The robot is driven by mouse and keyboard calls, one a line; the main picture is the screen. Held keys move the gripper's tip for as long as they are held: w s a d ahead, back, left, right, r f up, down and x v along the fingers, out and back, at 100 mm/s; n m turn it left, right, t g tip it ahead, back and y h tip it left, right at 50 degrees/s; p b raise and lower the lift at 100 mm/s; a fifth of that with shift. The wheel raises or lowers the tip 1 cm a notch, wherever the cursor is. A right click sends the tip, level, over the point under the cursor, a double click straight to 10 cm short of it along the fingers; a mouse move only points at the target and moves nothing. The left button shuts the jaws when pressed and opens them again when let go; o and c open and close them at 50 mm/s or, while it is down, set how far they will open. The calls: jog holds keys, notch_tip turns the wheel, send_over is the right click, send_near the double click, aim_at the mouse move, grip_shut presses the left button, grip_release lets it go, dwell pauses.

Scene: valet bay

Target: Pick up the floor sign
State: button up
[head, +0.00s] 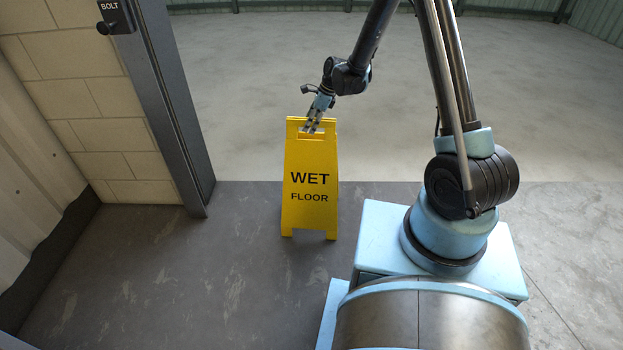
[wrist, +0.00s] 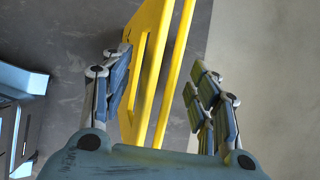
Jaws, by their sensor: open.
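The yellow floor sign (head: 311,180), lettered "WET FLOOR", stands upright on the dark floor, left of my base in the head view. It has a handle slot near its top. My gripper (head: 314,124) is at the sign's top edge, by the slot. In the wrist view the sign (wrist: 149,75) shows as two yellow panels running between the open fingers of my gripper (wrist: 160,95). One finger is on each side, with gaps to the panels visible. Whether any finger touches the sign is hard to tell.
A dark metal post (head: 170,105) and a pale block wall (head: 80,90) stand to the left, with a black box marked "BOLT" (head: 116,16) on the post. Open concrete floor (head: 240,80) lies behind the sign. My blue base is close on the right.

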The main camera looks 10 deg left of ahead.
jog(key=shift+f, duration=0.15)
dwell(0.3)
grip_shut()
